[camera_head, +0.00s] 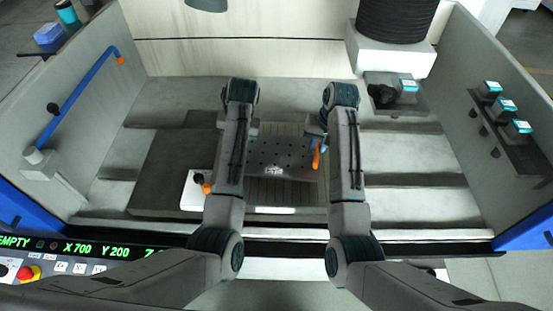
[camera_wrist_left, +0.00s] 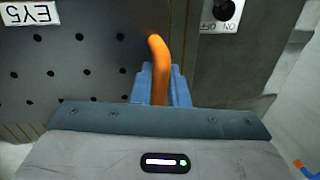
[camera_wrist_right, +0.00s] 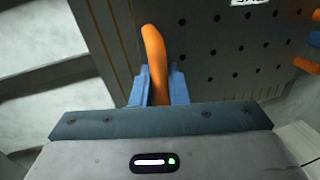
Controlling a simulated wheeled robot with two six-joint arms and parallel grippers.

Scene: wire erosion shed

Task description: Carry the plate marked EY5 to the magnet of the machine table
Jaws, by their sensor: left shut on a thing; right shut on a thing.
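The plate marked EY5 (camera_head: 285,152) is dark, with rows of holes, a white label and orange handles at its two sides. It shows in the left wrist view (camera_wrist_left: 95,55) and the right wrist view (camera_wrist_right: 235,60). My left gripper (camera_wrist_left: 161,85) is shut on one orange handle; my arm mostly hides it in the head view. My right gripper (camera_head: 317,138) is shut on the other orange handle (camera_wrist_right: 154,55). The striped magnet (camera_head: 285,192) shows below and around the plate. I cannot tell whether the plate touches it. A black ON/OFF knob (camera_wrist_left: 225,10) is beside the plate.
A blue pipe (camera_head: 80,90) with an orange tip stands along the left wall. A dark shelf (camera_head: 410,108) holds small items at the back right; another shelf (camera_head: 515,145) is on the right wall. A black ribbed column (camera_head: 395,20) hangs at the back. The front edge carries a display (camera_head: 95,248).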

